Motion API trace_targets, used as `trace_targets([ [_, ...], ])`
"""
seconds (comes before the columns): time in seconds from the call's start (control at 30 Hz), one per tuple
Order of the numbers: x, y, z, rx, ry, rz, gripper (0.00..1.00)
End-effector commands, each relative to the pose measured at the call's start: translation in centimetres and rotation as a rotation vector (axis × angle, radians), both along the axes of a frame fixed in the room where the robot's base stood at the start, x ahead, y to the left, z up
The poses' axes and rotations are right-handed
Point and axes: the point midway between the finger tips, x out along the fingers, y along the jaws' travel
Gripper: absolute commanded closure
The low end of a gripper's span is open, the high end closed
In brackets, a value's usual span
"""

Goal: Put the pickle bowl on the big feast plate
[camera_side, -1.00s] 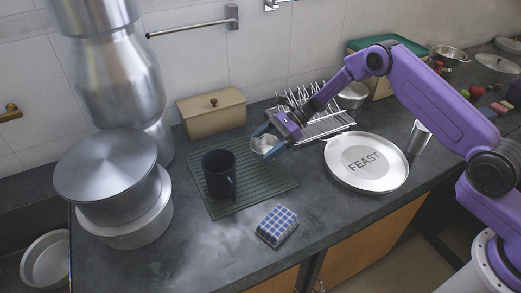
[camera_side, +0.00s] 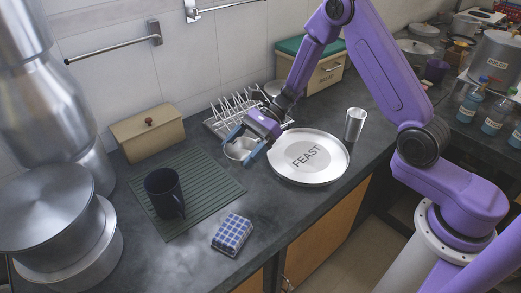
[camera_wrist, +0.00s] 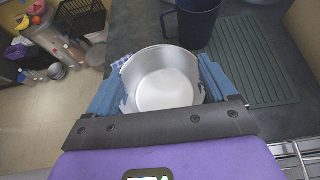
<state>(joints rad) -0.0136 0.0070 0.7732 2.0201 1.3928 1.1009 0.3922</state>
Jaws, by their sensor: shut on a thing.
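The small steel pickle bowl (camera_side: 238,149) is between the blue fingers of my gripper (camera_side: 243,146), which is shut on it. In the wrist view the bowl (camera_wrist: 163,82) looks empty and sits between both fingers (camera_wrist: 162,88). The big feast plate (camera_side: 331,164) is a round steel plate with a rim and "FEAST" on a grey disc. It lies on the counter to the right of my gripper. The bowl is left of the plate and apart from it; its height above the counter is hard to tell.
A dark mug (camera_side: 163,190) stands on the green ribbed mat (camera_side: 214,199). A checked cloth (camera_side: 232,235) lies in front. A dish rack (camera_side: 229,112) stands behind my gripper, and a steel tumbler (camera_side: 354,125) stands by the plate's right edge. Large pots (camera_side: 62,240) fill the left.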

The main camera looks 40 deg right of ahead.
Motion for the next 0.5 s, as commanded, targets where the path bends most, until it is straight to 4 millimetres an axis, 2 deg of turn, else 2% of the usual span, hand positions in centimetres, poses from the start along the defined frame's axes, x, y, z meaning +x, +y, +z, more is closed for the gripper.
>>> trace_targets([
  [0.07, -0.2, -0.6, 0.0, 0.0, 0.002, -0.008, 0.45],
  [0.17, -0.4, -2.6, -0.1, 0.001, 0.002, -0.032, 0.45],
  [0.37, -2.8, -10.2, -0.7, 0.002, 0.005, -0.122, 0.45],
  [0.5, -6.2, -15.8, -0.7, 0.003, 0.004, -0.197, 0.45],
])
